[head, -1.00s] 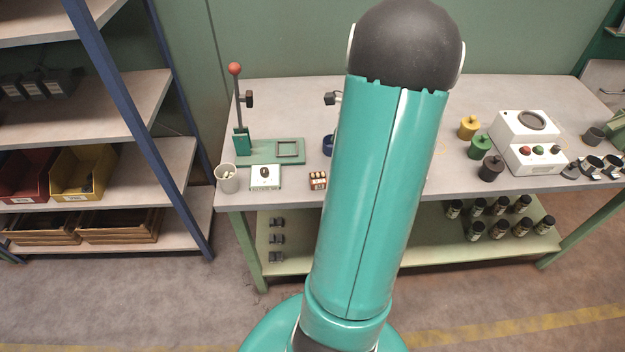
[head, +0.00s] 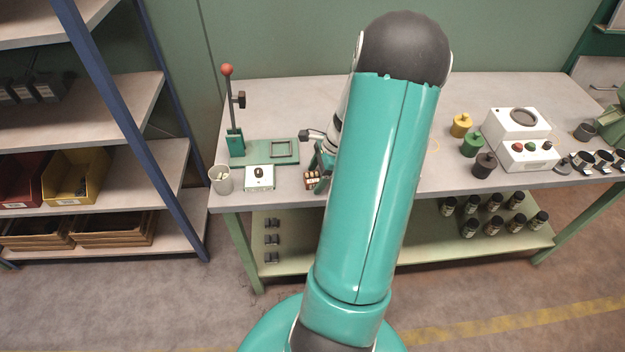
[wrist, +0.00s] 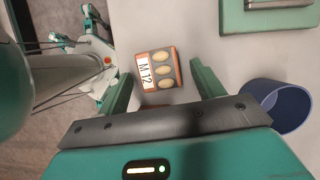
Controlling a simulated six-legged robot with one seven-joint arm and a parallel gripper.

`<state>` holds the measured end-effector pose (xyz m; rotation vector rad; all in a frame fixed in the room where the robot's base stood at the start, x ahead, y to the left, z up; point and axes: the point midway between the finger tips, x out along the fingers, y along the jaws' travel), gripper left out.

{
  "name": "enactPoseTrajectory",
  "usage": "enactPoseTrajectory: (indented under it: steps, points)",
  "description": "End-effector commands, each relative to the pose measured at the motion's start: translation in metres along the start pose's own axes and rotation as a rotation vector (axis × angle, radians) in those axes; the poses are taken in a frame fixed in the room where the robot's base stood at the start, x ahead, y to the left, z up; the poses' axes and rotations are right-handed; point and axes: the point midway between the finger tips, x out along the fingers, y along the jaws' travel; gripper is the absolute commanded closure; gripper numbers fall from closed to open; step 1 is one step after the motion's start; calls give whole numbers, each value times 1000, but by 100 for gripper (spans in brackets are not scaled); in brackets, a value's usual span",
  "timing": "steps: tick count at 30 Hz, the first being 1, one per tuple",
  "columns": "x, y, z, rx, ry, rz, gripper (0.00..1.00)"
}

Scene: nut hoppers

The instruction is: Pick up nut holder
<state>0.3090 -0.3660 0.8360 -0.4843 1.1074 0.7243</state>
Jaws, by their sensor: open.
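The nut holder is a small orange-brown block with a row of three pale oval tops and a white label reading M 12. In the wrist view the nut holder (wrist: 165,71) lies on the grey table, framed between the tips of my gripper (wrist: 162,66). The fingers are open, one on each side, and I cannot tell whether they are down at its height. In the head view the nut holder (head: 311,180) sits near the table's front edge, partly covered by my gripper (head: 321,172).
A blue cup (wrist: 275,103) stands close to the right finger in the wrist view. In the head view a white box with a dark knob (head: 259,179), a white cup (head: 221,180) and a green lever press (head: 235,142) stand left of the holder.

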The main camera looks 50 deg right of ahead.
Motion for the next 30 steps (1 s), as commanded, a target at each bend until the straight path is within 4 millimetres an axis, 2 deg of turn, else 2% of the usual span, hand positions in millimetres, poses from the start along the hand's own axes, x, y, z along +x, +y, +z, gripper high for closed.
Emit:
enactPoseTrajectory:
  steps: [2, 9, 17, 23, 27, 30]
  points:
    - [0, 0, 0, 0, 0, 0, 35]
    - [0, 0, 0, 0, 0, 0, 82]
    - [-1, 0, 0, 0, 0, -1, 82]
    - [-10, -1, 4, -1, 1, -2, 82]
    - [-30, -1, 13, -4, 3, -3, 82]
    - [-49, 15, 15, 1, 3, -4, 82]
